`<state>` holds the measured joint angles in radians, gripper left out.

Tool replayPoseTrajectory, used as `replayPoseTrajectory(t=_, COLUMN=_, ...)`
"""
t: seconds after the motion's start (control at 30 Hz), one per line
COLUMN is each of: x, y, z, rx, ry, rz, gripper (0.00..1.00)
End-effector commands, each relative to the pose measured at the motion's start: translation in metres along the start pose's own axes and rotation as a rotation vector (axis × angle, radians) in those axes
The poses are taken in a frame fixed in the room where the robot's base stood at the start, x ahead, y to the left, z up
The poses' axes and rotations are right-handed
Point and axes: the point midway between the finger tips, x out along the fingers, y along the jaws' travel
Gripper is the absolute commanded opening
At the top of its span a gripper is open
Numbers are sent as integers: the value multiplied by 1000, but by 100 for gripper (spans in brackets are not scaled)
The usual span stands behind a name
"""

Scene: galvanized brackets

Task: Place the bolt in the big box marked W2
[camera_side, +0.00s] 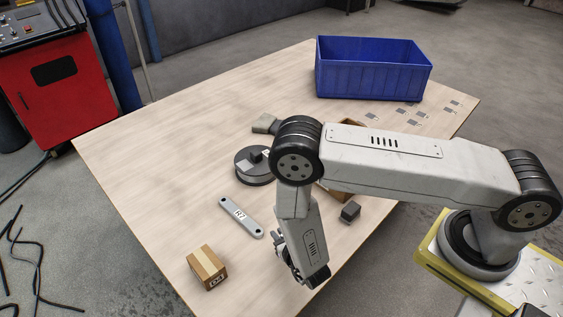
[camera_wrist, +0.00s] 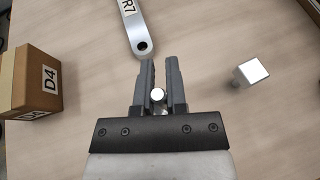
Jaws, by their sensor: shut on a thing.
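My gripper (camera_wrist: 160,80) is shut on the bolt (camera_wrist: 157,94), whose bright round end shows between the fingers in the wrist view. In the side view my gripper (camera_side: 288,268) is low over the near edge of the table, and the bolt cannot be made out there. No W2 mark is legible in either view. A large open blue bin (camera_side: 372,80) stands at the far side of the table. A brown box (camera_side: 326,193) is mostly hidden behind my arm; its marking does not show.
A small cardboard box marked D4 (camera_wrist: 32,80) stands left of my gripper, also in the side view (camera_side: 207,267). A grey link marked R7 (camera_side: 240,216) lies near it. A metal block (camera_wrist: 250,72) is to the right. A dark round part (camera_side: 254,168) lies mid-table.

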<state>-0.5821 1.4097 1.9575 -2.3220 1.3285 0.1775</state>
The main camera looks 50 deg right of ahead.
Motion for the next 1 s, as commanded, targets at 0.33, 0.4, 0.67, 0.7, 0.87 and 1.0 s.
replayPoseTrajectory(t=0.33, x=10, y=0, z=-24, rx=0, ry=0, rz=-1, gripper=0)
replayPoseTrajectory(t=0.4, x=10, y=0, z=-24, rx=1, ry=0, rz=-1, gripper=0)
replayPoseTrajectory(t=0.67, x=11, y=0, z=-25, rx=1, ry=0, rz=-1, gripper=0)
replayPoseTrajectory(t=0.7, x=11, y=0, z=-26, rx=1, ry=0, rz=-1, gripper=0)
replayPoseTrajectory(t=0.87, x=11, y=0, z=-27, rx=1, ry=1, rz=-1, gripper=41)
replayPoseTrajectory(t=1.0, x=11, y=0, z=-27, rx=1, ry=1, rz=-1, gripper=51)
